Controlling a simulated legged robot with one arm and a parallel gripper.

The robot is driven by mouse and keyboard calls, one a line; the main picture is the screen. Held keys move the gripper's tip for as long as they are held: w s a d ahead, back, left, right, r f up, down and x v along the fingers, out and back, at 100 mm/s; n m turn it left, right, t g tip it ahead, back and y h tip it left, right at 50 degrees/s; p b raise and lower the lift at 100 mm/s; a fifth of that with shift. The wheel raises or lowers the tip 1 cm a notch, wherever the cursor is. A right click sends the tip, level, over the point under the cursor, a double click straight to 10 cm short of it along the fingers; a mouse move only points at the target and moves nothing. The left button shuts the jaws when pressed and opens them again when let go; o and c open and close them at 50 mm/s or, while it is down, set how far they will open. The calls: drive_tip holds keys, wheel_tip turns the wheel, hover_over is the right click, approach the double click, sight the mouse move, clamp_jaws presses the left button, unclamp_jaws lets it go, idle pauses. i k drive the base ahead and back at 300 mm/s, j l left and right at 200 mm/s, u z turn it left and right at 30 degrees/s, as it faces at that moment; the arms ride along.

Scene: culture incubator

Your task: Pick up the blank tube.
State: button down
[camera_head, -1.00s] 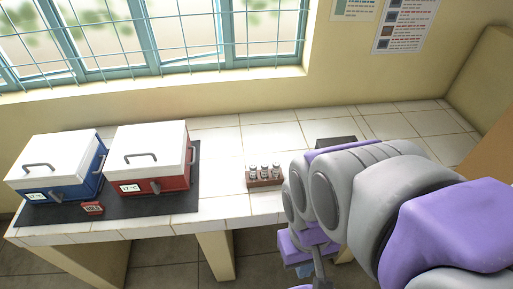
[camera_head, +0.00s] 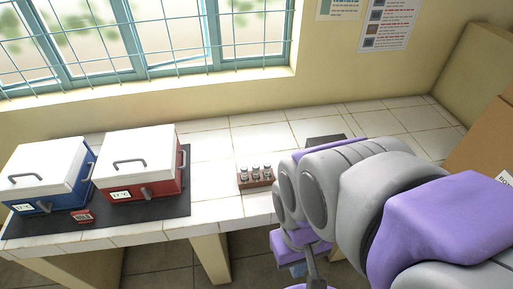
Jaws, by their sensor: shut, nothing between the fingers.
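A small brown rack (camera_head: 256,184) stands on the white tiled counter, right of the red box, and holds several upright tubes (camera_head: 255,171) with pale caps. The tubes are too small to tell which one is blank. My arm fills the right foreground and hides the counter just right of the rack. The fingers of my gripper do not show; the end of the arm runs down past the bottom edge. No tube is seen away from the rack.
A blue box (camera_head: 42,178) and a red box (camera_head: 135,164), both with white lids and handles, stand on a dark mat (camera_head: 150,213) at the left. A dark flat item (camera_head: 325,140) lies behind my arm. A cardboard box (camera_head: 487,140) is at the right. Tiles behind the rack are clear.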

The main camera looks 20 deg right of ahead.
sight(267, 165)
drive_tip(key=i+j, duration=0.15)
drive_tip(key=j, duration=0.3)
drive_tip(key=j+z, duration=0.1)
drive_tip(key=z, duration=0.25)
drive_tip(key=j+z, duration=0.1)
drive_tip(key=z, duration=0.3)
drive_tip(key=j+z, duration=0.15)
drive_tip(key=z, duration=0.95)
